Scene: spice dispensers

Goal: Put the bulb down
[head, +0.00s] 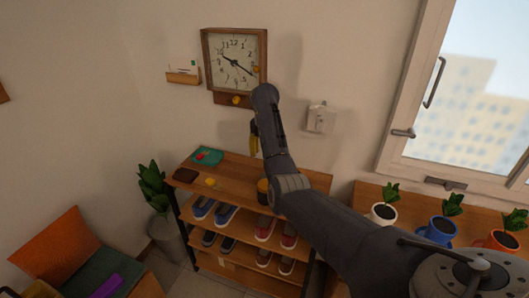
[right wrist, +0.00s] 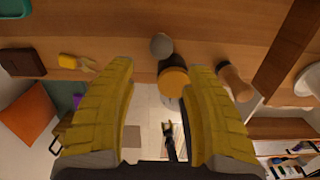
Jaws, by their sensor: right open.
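My right gripper (head: 253,138) is in front of the wall, below the clock and above the wooden shelf unit. Its yellow fingers (right wrist: 166,105) are spread apart in the right wrist view, with nothing held between them. I cannot clearly identify a bulb. Below the fingers, on or near the shelf top, are a small grey round thing (right wrist: 161,45) and an amber round-topped thing (right wrist: 174,80); the amber one also shows in the head view (head: 263,187), partly beside my arm. A brown cylinder (right wrist: 236,83) is just beyond the right finger. My left gripper is not in view.
The shelf unit (head: 235,171) carries a teal tray (head: 208,156), a dark wallet-like thing (head: 186,175) and a small yellow thing (head: 210,181), with shoes below. A clock (head: 235,60) and a switch (head: 321,118) are on the wall. Potted plants (head: 441,230) stand at right.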

